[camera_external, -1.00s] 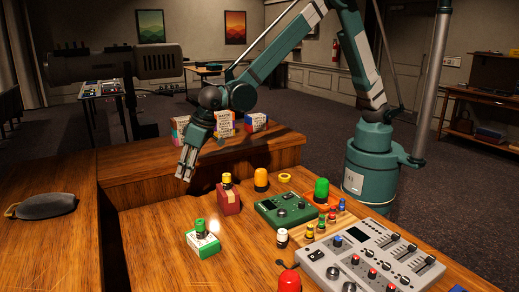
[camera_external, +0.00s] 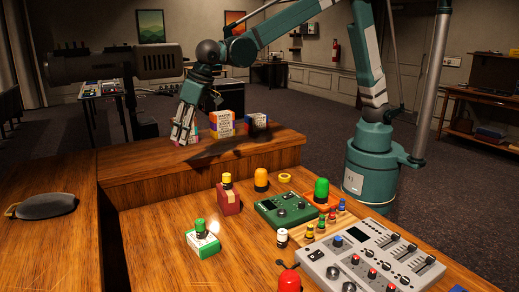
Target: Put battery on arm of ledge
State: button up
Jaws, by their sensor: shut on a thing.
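The wooden ledge (camera_external: 240,158) stands raised behind the desk. My gripper (camera_external: 181,140) points down at its left end, beside or around a small colourful box, of which only slivers show. My gripper is shut, most likely on this box, but its fingers hide the contact. Two more printed boxes stand on the ledge: a middle one (camera_external: 224,123) and a right one (camera_external: 257,125). I cannot make out which thing is the battery. On the desk are a green-and-white block with a green top (camera_external: 204,243) and a red block with a yellow top (camera_external: 229,199).
The desk (camera_external: 150,265) also holds an orange cap (camera_external: 261,179), a yellow ring (camera_external: 285,178), a green control box (camera_external: 286,212) and a grey mixer (camera_external: 370,262). A dark pouch (camera_external: 46,205) lies on the left table. The ledge's front strip is clear.

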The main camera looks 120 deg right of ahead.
jog(key=r, duration=0.5)
jog(key=shift+s+d+r, duration=0.2)
jog(key=shift+s+r, duration=0.1)
jog(key=shift+r, duration=0.1)
jog(key=s+d+r+m+g+p, duration=0.1)
jog(key=s+d+m+p, duration=0.3)
jog(key=s, duration=0.7)
jog(key=s+d+m+g+h, duration=0.1)
jog(key=s+d, duration=0.5)
jog(key=s, duration=0.6)
jog(key=s+d+r+m+g+p, duration=0.1)
jog(key=s+d+m+p, duration=0.3)
jog(key=s, duration=0.7)
jog(key=s+d+f+m+g, duration=0.1)
jog(key=s+m, duration=0.1)
jog(key=s, duration=0.8)
jog(key=s+d+f+m, duration=0.1)
jog(key=s+d+m, duration=0.1)
jog(key=s, duration=0.7)
jog(key=shift+h, duration=0.4)
jog(key=shift+s+a+f, duration=0.1)
jog(key=shift+f, duration=1.25)
jog(key=shift+s+a+f, duration=0.1)
jog(key=shift+f, duration=1.2)
jog(key=shift+f, duration=0.1)
jog(key=shift+f, duration=3.05)
